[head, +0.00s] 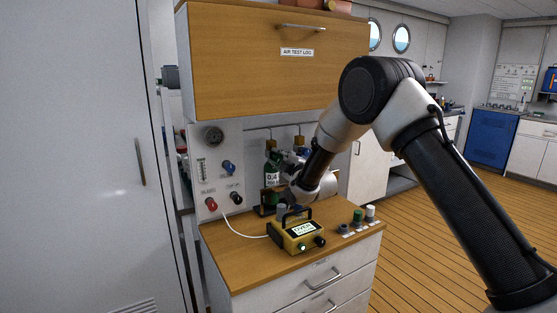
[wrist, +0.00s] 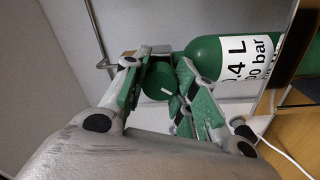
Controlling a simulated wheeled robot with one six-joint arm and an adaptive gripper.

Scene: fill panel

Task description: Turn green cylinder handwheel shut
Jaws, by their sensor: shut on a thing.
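The green cylinder (head: 270,186) stands upright at the back of the wooden counter, with a white label reading 0.4 L. It lies sideways in the wrist view (wrist: 207,55). In the head view my gripper (head: 297,160) reaches the cylinder's top from the right, and my wrist hides the handwheel.
A yellow test device (head: 297,232) with a handle stands on the counter, joined by a white hose to the gauge panel (head: 205,168). Small capped items (head: 358,216) stand at the right. A wooden cabinet (head: 275,65) hangs above. A pipe (wrist: 97,35) runs near the gripper.

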